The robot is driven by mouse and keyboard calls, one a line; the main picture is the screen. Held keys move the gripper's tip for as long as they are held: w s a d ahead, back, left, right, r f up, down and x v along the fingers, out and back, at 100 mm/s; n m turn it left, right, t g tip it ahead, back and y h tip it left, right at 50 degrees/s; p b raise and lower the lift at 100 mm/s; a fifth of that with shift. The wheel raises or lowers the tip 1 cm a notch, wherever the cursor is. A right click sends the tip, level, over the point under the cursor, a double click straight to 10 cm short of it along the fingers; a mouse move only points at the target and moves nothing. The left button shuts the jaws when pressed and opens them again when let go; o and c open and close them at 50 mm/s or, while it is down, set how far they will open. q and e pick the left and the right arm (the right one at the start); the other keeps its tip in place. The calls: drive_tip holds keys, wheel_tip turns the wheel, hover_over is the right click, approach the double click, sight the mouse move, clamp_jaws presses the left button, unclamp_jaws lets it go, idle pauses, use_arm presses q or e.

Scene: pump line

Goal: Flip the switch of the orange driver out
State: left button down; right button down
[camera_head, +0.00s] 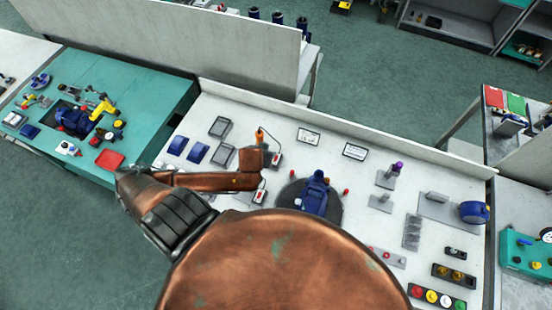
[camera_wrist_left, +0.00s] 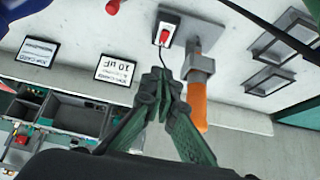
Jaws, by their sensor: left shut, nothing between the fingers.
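The orange driver (camera_head: 260,137) stands in a grey holder at the back of the white bench, left of its switch box (camera_head: 277,160). In the left wrist view the driver (camera_wrist_left: 197,102) hangs in its holder (camera_wrist_left: 199,66), beside the white switch box (camera_wrist_left: 166,30) with a red switch (camera_wrist_left: 164,36). I cannot tell which way the switch is set. My left gripper (camera_wrist_left: 162,82) is shut and empty, its fingertips close below the box in that picture and apart from the driver. My right gripper is not in view.
A second switch box (camera_head: 259,196) lies by my forearm. A blue pump part (camera_head: 315,192) sits on a dark disc to the right. Empty grey trays (camera_head: 222,154) are left. A low wall (camera_head: 330,125) closes the bench's back.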

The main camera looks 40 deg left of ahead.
use_arm(q)
hover_over(276, 159)
drive_tip(key=s, duration=0.1)
drive_tip(key=f, duration=0.8)
drive_tip(key=shift+s+d+f+p, duration=0.15)
drive_tip(key=shift+s+p, duration=0.05)
drive_tip(key=shift+p, duration=0.2)
drive_tip(key=shift+s+d+f, duration=0.1)
drive_tip(key=shift+s+f, duration=0.1)
drive_tip(key=shift+f, duration=0.4)
drive_tip(key=shift+s+f, duration=0.15)
drive_tip(key=shift+f, duration=0.45)
drive_tip(key=shift+s+d+f, duration=0.1)
drive_tip(key=shift+s+f, duration=0.05)
drive_tip(key=shift+f, duration=0.6)
